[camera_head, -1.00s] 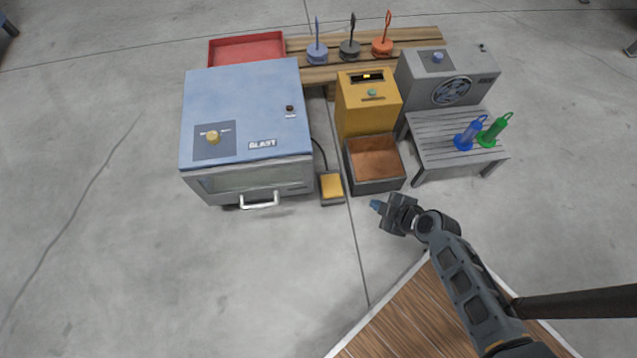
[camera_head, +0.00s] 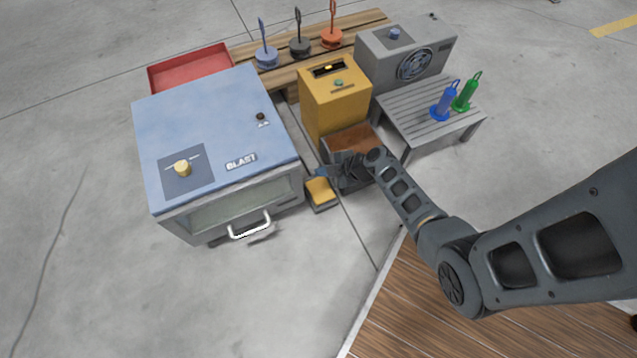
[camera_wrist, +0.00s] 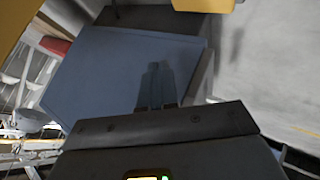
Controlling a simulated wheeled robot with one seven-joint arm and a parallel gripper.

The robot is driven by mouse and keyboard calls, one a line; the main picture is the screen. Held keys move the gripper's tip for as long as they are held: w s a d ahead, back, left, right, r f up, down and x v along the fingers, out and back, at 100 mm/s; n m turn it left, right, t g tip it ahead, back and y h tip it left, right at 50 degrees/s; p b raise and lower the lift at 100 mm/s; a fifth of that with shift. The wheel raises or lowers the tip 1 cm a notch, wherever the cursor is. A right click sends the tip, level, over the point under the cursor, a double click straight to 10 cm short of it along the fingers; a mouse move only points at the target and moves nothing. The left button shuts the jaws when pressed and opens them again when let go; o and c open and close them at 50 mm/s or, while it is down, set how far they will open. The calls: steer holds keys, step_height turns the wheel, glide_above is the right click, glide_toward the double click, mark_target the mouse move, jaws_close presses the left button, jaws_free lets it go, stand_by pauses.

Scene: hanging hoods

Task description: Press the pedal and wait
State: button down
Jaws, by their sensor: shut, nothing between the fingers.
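The pedal (camera_head: 320,191) has a yellow top on a dark base and lies on the floor at the right front corner of the blue blast cabinet (camera_head: 215,115). My gripper (camera_head: 322,172) is shut and empty, with its tips just above or at the back edge of the pedal. I cannot tell whether it touches the pedal. In the wrist view the fingers (camera_wrist: 158,88) stand close together before a flat blue-grey surface. A yellow patch at the top right of that view may be the pedal.
A yellow box (camera_head: 335,100) with an open bin (camera_head: 352,139) stands behind my gripper. A grey slatted table (camera_head: 425,112) holds a blue and a green handled piece. A red tray (camera_head: 190,68) and a wooden pallet (camera_head: 370,25) lie at the back. Floor in front is clear.

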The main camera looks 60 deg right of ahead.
mark_target(317, 189)
steer(key=shift+f, duration=0.15)
step_height(317, 189, down, 9)
steer(key=b, duration=0.7)
steer(key=shift+r, duration=0.2)
steer(key=shift+f, duration=0.15)
stand_by(1.6)
steer(key=shift+f, duration=0.2)
steer(key=shift+f, duration=0.85)
stand_by(0.8)
steer(key=shift+r, duration=0.1)
steer(key=shift+r+p, duration=0.85)
steer(key=shift+r, duration=0.3)
steer(key=shift+r+p, duration=1.65)
steer(key=shift+r, duration=0.85)
